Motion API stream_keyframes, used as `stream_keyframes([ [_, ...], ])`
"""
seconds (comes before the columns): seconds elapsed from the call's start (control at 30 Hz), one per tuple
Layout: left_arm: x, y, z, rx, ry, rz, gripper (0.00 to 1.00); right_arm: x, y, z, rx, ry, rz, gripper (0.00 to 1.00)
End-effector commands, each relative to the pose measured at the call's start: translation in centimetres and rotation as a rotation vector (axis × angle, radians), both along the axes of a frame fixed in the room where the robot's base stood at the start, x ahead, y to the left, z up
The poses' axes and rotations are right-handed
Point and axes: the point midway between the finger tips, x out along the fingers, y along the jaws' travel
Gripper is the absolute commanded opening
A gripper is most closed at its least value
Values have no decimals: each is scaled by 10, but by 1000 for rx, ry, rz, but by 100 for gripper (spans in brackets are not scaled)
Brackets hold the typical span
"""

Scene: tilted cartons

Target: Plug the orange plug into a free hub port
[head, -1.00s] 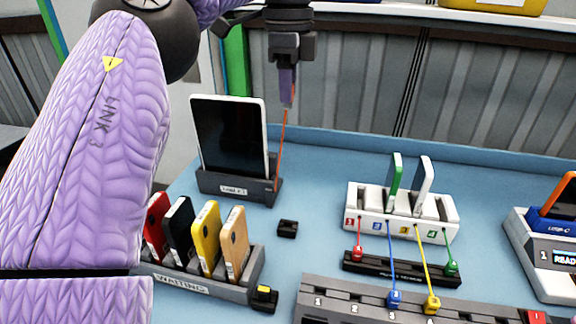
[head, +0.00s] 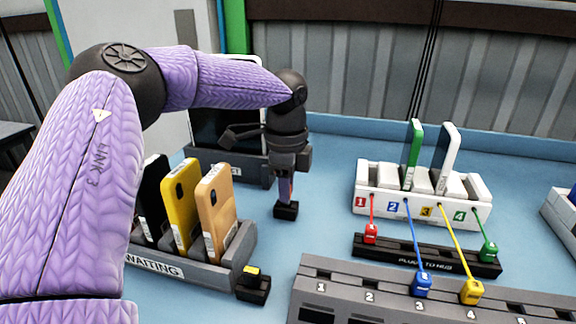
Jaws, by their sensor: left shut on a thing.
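My left gripper (head: 286,190) points straight down over a small black block (head: 286,211) on the blue table. It is shut on the orange plug; only a thin orange sliver (head: 291,187) shows between its fingers. I cannot tell whether the plug touches the block. The grey hub (head: 340,271) with numbered ports lies at the bottom right. A blue plug (head: 422,284) sits at its port 3 and a yellow plug (head: 471,291) at port 4. No plugs show at ports 1 and 2. My right gripper is not in view.
A black strip (head: 400,250) holds a red plug and a green plug, behind the hub. The white numbered rack (head: 375,202) stands behind that. The waiting rack (head: 222,262) with phones is left, a small black-and-yellow block (head: 253,286) beside it. My arm partly hides the tablet dock (head: 262,168).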

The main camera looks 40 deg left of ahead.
Motion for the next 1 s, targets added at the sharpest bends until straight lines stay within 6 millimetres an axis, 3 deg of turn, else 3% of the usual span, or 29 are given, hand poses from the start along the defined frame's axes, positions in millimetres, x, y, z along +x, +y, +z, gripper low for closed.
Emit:
stream_keyframes([
  [0.1,0,0,-9,-1,0,0,0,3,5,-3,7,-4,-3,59],
  [0.6,0,0,-16,0,1,0,0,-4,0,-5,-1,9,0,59],
  [0.63,0,0,-15,0,0,0,28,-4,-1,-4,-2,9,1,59],
  [0.77,0,0,-15,0,0,0,56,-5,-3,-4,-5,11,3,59],
  [1.0,0,0,-15,0,0,0,57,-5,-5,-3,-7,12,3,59],
])
